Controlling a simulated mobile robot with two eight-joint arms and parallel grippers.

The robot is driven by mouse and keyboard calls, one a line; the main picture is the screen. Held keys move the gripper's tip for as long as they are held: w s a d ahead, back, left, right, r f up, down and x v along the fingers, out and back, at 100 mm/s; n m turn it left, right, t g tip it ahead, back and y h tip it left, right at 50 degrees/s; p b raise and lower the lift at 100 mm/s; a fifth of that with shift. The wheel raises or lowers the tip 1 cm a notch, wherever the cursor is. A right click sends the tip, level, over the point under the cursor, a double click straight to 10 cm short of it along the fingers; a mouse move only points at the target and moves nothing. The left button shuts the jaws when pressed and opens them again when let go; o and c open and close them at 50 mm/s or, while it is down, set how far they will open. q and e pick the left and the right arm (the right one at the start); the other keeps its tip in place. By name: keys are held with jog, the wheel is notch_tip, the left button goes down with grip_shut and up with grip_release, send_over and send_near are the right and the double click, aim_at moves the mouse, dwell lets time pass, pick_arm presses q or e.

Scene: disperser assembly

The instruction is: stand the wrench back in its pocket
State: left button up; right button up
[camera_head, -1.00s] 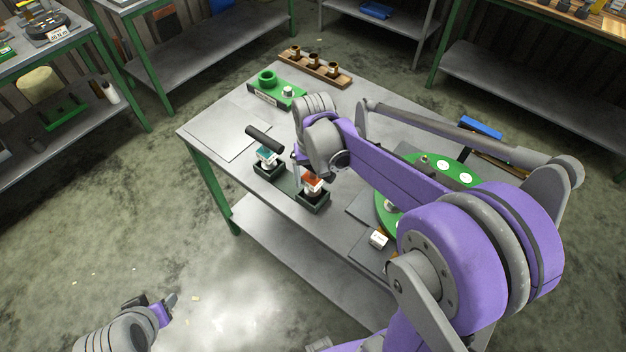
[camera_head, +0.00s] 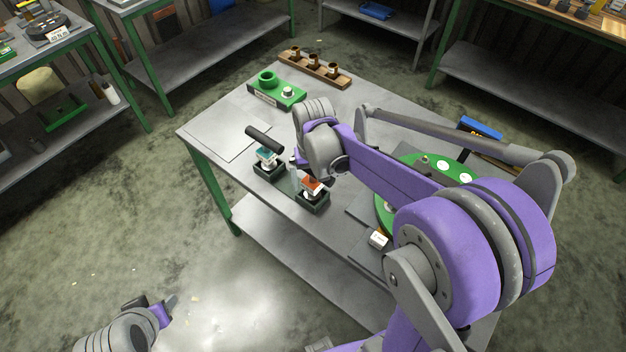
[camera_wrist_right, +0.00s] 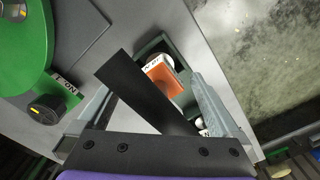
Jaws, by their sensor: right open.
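My right gripper (camera_head: 303,172) is open above the front middle of the table, over a dark green pocket block (camera_head: 313,205). In the right wrist view, a black bar-shaped handle (camera_wrist_right: 140,88) crosses between the spread fingers. An orange piece (camera_wrist_right: 163,77) with a white label is partly under it, at the pocket block (camera_wrist_right: 150,45). I take this for the wrench, but its label is not readable; its lower part is hidden. A similar black-handled tool (camera_head: 264,139) with a teal piece stands in the pocket beside it. My left gripper (camera_head: 160,308) is away over the floor.
A green round fixture (camera_head: 440,168) lies right of the gripper, partly behind my arm. A green block with a ring (camera_head: 276,92) and a wooden rack with several brown cups (camera_head: 315,68) stand at the back. A thin grey plate (camera_head: 227,133) lies on the left.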

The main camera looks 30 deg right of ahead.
notch_tip(320, 180, up, 11)
jog(key=shift+f+p, duration=0.1)
jog(key=shift+p, duration=0.25)
jog(key=shift+r, duration=0.35)
jog(key=shift+s+a+r, duration=0.1)
jog(key=shift+s+a, duration=0.1)
jog(key=shift+s, duration=0.05)
jog(key=s+a+f+n+t, duration=0.2)
jog(key=s+a+f+t, duration=0.1)
jog(key=s, duration=0.3)
jog(key=s+a+f+n+t, duration=0.2)
jog(key=s+a+f+t, duration=0.1)
jog(key=s, duration=0.3)
jog(key=shift+a+f, duration=0.15)
jog(key=shift+f, duration=0.65)
